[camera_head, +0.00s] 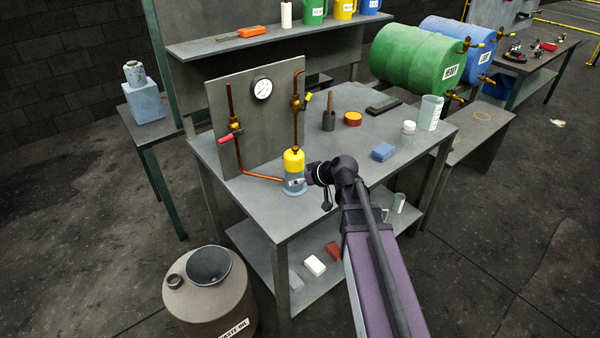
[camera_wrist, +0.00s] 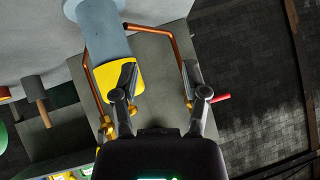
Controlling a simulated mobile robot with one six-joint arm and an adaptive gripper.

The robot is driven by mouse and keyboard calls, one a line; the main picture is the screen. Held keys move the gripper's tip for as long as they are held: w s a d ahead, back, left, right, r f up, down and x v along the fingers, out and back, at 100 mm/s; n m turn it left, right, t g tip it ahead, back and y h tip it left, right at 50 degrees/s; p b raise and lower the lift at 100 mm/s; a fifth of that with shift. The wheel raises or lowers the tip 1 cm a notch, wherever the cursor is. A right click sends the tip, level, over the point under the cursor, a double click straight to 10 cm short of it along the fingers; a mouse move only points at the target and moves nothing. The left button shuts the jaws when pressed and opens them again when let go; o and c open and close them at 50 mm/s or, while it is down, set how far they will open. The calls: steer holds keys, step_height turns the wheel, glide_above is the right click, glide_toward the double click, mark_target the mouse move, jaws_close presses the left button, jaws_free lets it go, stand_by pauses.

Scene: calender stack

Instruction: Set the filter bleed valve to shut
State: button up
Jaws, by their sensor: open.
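The filter has a yellow head (camera_head: 293,160) on a blue-grey bowl (camera_head: 294,185), standing at the table's front edge. One brass valve (camera_head: 295,102) sits on the upright copper pipe above the filter, with a short yellow handle (camera_head: 308,97) tilted up to the right. Another valve (camera_head: 234,126) on the left pipe has a red handle (camera_head: 226,139) lying nearly level, across the pipe. I cannot tell which is the bleed valve. My gripper (camera_head: 312,174) is beside the filter. In the wrist view, my gripper (camera_wrist: 160,78) is open and empty, its left finger overlapping the yellow head (camera_wrist: 112,78).
A grey panel (camera_head: 263,130) with a gauge (camera_head: 262,89) stands behind the filter. A waste oil drum (camera_head: 205,295) with a funnel is at front left.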

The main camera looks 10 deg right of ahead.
steer(key=s+d+f+m+g+h, duration=0.2)
steer(key=s+d+f+g+h, duration=0.1)
steer(key=s, duration=0.6)
steer(key=s+d+f+m+g+h, duration=0.3)
steer(key=s+g+h, duration=0.1)
steer(key=s, duration=0.5)
steer(key=shift+f, duration=0.4)
